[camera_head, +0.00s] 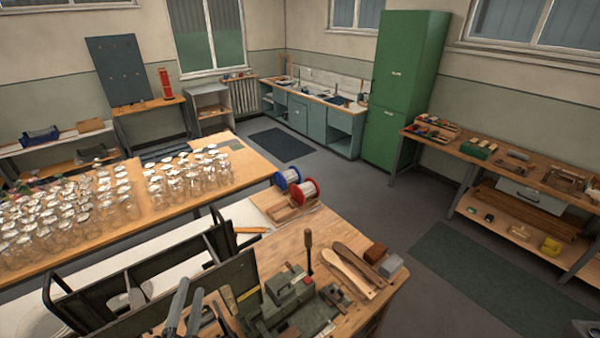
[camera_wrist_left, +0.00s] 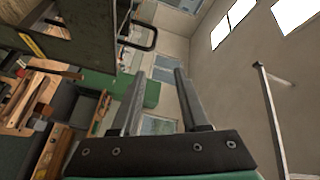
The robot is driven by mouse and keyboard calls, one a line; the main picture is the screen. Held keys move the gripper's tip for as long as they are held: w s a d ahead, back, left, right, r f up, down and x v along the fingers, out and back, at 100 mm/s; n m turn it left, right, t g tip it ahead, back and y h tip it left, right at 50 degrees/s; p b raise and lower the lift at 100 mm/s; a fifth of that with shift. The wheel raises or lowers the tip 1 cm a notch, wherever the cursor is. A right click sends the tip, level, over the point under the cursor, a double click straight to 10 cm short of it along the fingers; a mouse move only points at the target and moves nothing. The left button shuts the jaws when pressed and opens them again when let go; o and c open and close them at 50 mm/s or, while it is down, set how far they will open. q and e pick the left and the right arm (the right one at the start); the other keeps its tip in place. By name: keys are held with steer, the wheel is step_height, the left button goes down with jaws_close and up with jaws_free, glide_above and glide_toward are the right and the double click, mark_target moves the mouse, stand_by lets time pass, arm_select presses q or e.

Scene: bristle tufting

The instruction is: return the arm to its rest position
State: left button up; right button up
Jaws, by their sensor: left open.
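My left gripper (camera_head: 190,287) shows at the bottom edge of the head view, left of the grey-green machine (camera_head: 290,292) on the wooden workbench (camera_head: 285,246). Its two grey fingers are apart, with nothing seen between them. The left wrist view also shows my left gripper (camera_wrist_left: 159,73) open and empty, the fingers standing out against the wall and windows. The wrist picture is turned on its side. My right gripper is in neither view.
A dark upright panel frame (camera_head: 150,275) stands close to my left gripper. A long-handled tool (camera_head: 308,250), wooden paddles (camera_head: 350,270), blocks (camera_head: 390,266) and red and blue spools (camera_head: 303,191) are on the workbench. Many glass jars (camera_head: 120,205) fill the table at left.

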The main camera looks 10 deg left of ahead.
arm_select(q)
steer(key=s+d+r+n+t, duration=0.1)
steer(key=d+r+n+t, duration=0.15)
steer(key=r, duration=1.35)
steer(key=d+r+n+t, duration=0.2)
steer(key=r+t, duration=0.2)
steer(key=r, duration=1.1)
steer(key=s+d+r+n+t+h, duration=0.1)
steer(key=s+d+r+n+h, duration=0.1)
steer(key=r, duration=0.4)
steer(key=s+d+r+n+t+h+p, duration=0.1)
steer(key=s+r+n+t+h, duration=0.1)
steer(key=s+r, duration=0.4)
steer(key=shift+s+d+r+n+h, duration=0.4)
steer(key=shift+n+h, duration=0.15)
steer(key=shift+h, duration=0.65)
steer(key=shift+w, duration=0.1)
